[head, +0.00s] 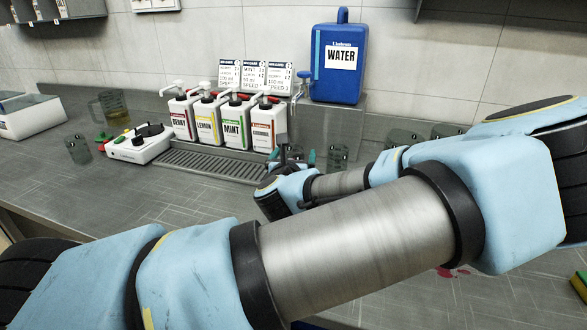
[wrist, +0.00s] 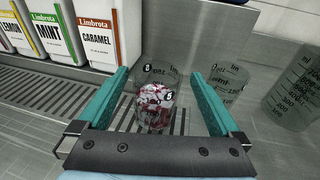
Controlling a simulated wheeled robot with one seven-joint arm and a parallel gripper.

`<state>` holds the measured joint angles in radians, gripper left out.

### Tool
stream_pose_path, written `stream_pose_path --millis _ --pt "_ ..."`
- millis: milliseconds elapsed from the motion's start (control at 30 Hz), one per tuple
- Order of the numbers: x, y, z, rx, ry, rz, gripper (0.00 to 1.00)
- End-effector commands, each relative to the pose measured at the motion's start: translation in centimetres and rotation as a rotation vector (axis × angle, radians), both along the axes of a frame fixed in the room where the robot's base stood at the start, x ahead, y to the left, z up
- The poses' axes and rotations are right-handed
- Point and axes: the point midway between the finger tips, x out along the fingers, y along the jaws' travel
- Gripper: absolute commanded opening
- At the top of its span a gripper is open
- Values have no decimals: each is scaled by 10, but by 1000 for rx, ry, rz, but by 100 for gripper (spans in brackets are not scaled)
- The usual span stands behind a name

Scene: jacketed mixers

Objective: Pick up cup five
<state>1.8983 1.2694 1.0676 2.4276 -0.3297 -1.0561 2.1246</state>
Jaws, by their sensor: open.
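My gripper (wrist: 168,73) is open, with its two teal fingers spread on either side of a clear cup (wrist: 154,108). The cup stands upright near the drain grate and shows red and white contents. It has round black number marks, too small to read surely, so I cannot tell whether it is cup five. No finger clearly touches it. In the head view my gripper (head: 297,156) is low over the counter in front of the caramel bottle, and the cup is not clearly visible there. Another clear cup (wrist: 228,82) stands just beyond the right finger.
Several syrup bottles, caramel (head: 266,127) nearest, stand behind the drain grate (head: 205,165). A larger graduated clear vessel (wrist: 295,95) is at the wrist view's right. A blue water jug (head: 339,62) stands behind. A white device (head: 139,146) sits left.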

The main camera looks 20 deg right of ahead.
Motion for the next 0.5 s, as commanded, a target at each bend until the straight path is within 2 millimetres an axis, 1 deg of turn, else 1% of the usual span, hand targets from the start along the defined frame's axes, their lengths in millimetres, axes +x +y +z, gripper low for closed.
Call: stream_pose_path --millis 100,233,367,500 --pt "16 -7 -1 -1 0 2 100" --pt "32 -15 -5 -2 0 1 100" --pt "40 -21 -8 -1 1 0 100" --pt "40 -21 -9 0 0 0 100"
